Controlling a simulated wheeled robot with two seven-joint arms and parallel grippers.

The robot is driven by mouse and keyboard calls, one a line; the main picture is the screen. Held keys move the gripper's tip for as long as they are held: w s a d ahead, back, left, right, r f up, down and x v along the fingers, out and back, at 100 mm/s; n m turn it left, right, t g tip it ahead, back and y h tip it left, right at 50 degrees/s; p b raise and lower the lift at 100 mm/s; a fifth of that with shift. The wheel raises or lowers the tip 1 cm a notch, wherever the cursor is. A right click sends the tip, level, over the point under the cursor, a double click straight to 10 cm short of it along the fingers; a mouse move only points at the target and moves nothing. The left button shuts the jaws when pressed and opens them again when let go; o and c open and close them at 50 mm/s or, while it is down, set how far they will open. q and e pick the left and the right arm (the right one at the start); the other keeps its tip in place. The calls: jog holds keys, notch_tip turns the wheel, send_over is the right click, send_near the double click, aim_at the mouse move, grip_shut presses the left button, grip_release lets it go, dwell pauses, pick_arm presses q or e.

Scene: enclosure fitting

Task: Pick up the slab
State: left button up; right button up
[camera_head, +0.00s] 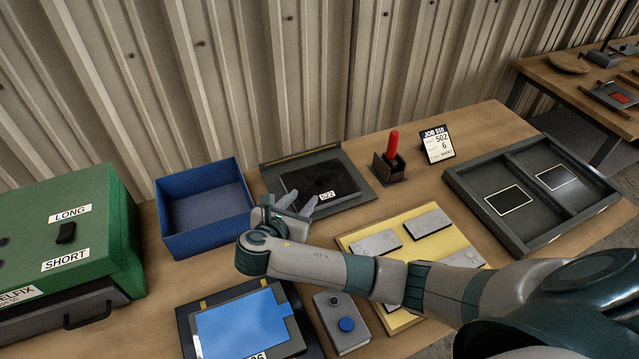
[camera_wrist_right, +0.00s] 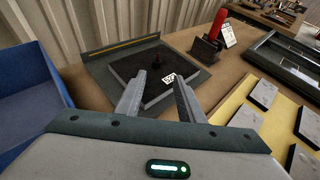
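A flat black slab (camera_head: 325,177) with a white label, apparently 522, lies on a dark grey tray (camera_head: 277,154) at the back of the table. It also shows in the right wrist view (camera_wrist_right: 128,70), with a small dark knob on its top. My right gripper (camera_head: 296,202) is open and empty, just on the near left side of the slab in the head view. In the right wrist view its two fingers (camera_wrist_right: 160,83) point at the slab and cover part of its near edge. I cannot tell whether they touch it. My left gripper is not in view.
An open blue bin (camera_head: 205,210) stands left of the slab, beyond it a green cabinet (camera_head: 90,215). A blue panel (camera_head: 240,325), button box (camera_head: 342,322) and yellow board (camera_head: 365,227) with grey blocks lie nearer. Right are a red-handled tool (camera_head: 392,145), card (camera_head: 437,145) and divided tray (camera_head: 535,233).

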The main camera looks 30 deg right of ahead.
jog(key=p, duration=0.2)
send_near(319, 179)
jog(key=shift+w+d+r, duration=0.1)
jog(key=shift+w+d, duration=0.15)
jog(key=shift+d, duration=0.55)
jog(key=shift+w+d+f, duration=0.3)
jog(key=shift+d, duration=0.05)
jog(key=shift+w, duration=0.1)
jog(key=shift+w+d+f+p, duration=0.15)
jog(key=shift+w+d+p, duration=0.15)
jog(key=shift+p, duration=0.2)
jog(key=shift+w+d+f+p, duration=0.4)
jog(key=shift+w+p, duration=0.1)
jog(key=shift+w, duration=0.1)
jog(key=shift+f+p+x, duration=0.25)
jog(key=shift+p+x, duration=0.05)
jog(key=shift+x, duration=1.05)
jog(key=shift+a, duration=0.15)
jog(key=shift+c, duration=0.7)
grip_shut()
